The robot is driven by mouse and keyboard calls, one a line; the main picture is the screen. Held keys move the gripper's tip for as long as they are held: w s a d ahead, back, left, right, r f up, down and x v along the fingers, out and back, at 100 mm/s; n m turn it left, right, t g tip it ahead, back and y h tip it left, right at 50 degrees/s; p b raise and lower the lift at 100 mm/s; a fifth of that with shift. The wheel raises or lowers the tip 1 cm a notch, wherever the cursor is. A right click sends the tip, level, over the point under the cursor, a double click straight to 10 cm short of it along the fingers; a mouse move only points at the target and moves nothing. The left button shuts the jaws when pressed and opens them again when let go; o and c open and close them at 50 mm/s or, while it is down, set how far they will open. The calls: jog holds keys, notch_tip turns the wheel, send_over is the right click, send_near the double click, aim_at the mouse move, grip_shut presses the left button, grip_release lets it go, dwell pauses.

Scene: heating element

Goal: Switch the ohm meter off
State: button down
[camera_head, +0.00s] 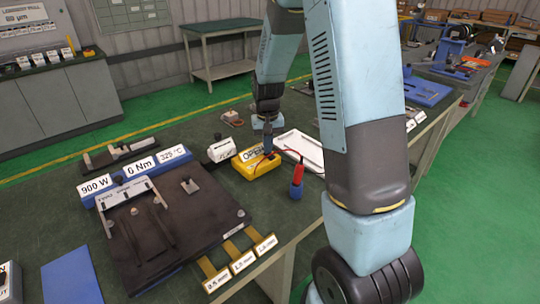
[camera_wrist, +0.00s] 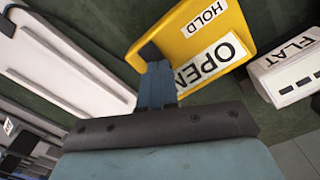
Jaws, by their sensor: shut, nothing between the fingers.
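The ohm meter is a yellow box (camera_head: 250,171) on the dark green bench, beyond the black fixture. Its display reads "OPEN". In the wrist view the yellow ohm meter (camera_wrist: 184,46) fills the upper middle, with the label "HOLD" beside the display. My gripper (camera_head: 267,151) points down at the meter's far right part. In the wrist view my shut, empty gripper (camera_wrist: 151,54) has its dark tips at the meter's edge; I cannot tell whether they touch it. The tips cover part of the meter, and no switch is clearly visible.
A white tray (camera_head: 311,159) lies right of the meter, and a white box (camera_head: 218,149) marked "FLAT" (camera_wrist: 283,75) stands left of it. A red and blue probe (camera_head: 297,183) with a red lead stands nearby. The large black fixture (camera_head: 160,255) fills the near bench.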

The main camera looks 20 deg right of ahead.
jog(key=shift+f, duration=0.25)
jog(key=shift+r, duration=3.5)
jog(key=s+r+t, duration=0.3)
jog(key=s+r, duration=0.9)
jog(key=r, duration=0.1)
jog(key=s+r+n+t, duration=0.1)
jog(key=s+r, duration=0.4)
jog(key=s, duration=1)
jog(key=shift+t, duration=0.8)
jog(key=shift+w+d+n, duration=0.1)
jog(key=shift+n, duration=0.2)
